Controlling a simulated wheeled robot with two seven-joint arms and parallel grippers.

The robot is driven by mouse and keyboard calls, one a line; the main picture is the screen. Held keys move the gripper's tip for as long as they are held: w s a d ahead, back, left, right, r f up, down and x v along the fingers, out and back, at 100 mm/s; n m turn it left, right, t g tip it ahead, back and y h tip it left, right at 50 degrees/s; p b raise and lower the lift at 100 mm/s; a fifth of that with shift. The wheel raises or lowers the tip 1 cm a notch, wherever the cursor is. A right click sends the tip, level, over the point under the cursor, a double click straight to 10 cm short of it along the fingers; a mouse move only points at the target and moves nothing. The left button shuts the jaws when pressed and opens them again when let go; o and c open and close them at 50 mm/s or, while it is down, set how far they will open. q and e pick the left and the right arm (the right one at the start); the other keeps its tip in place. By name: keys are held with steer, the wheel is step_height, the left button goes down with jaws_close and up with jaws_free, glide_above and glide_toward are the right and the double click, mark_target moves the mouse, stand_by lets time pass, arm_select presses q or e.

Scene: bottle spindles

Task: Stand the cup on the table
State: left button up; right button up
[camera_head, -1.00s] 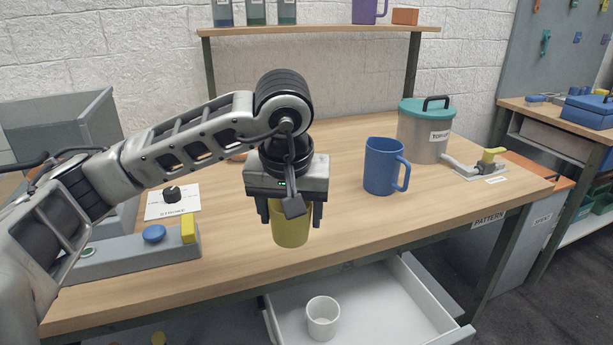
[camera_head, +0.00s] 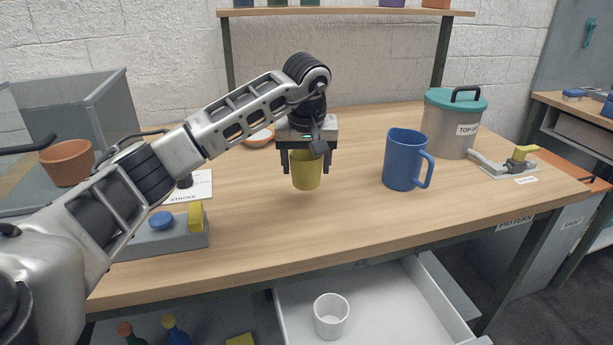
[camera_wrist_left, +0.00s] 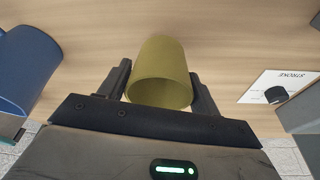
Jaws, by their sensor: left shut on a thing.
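The yellow cup (camera_head: 306,181) is between the fingers of my left gripper (camera_head: 306,170), which is shut on it from above. The cup looks upright, with its rim toward the gripper palm. Its base appears slightly above the wooden table (camera_head: 270,228), though the exact gap is hard to judge. In the left wrist view the cup (camera_wrist_left: 162,70) sits between the two dark fingers (camera_wrist_left: 160,82), with bare wood around it. My right gripper is not in view.
A blue mug (camera_head: 403,160) stands to the right, with a lidded canister (camera_head: 448,130) and a toggle clamp (camera_head: 510,160) beyond. A grey button box (camera_head: 165,240) is at left. An orange bowl (camera_head: 258,137) is behind. An open drawer holds a white cup (camera_head: 331,315).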

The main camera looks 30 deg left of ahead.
mark_target(307, 178)
arm_select(q)
steer(key=shift+w+a+f, duration=0.1)
steer(key=shift+w+f, duration=0.1)
steer(key=shift+f, duration=0.05)
steer(key=x, duration=0.3)
steer(key=shift+s+f, duration=0.15)
steer(key=shift+f, duration=0.2)
steer(key=shift+f, duration=0.15)
steer(key=o, duration=1)
steer(key=shift+c, duration=0.2)
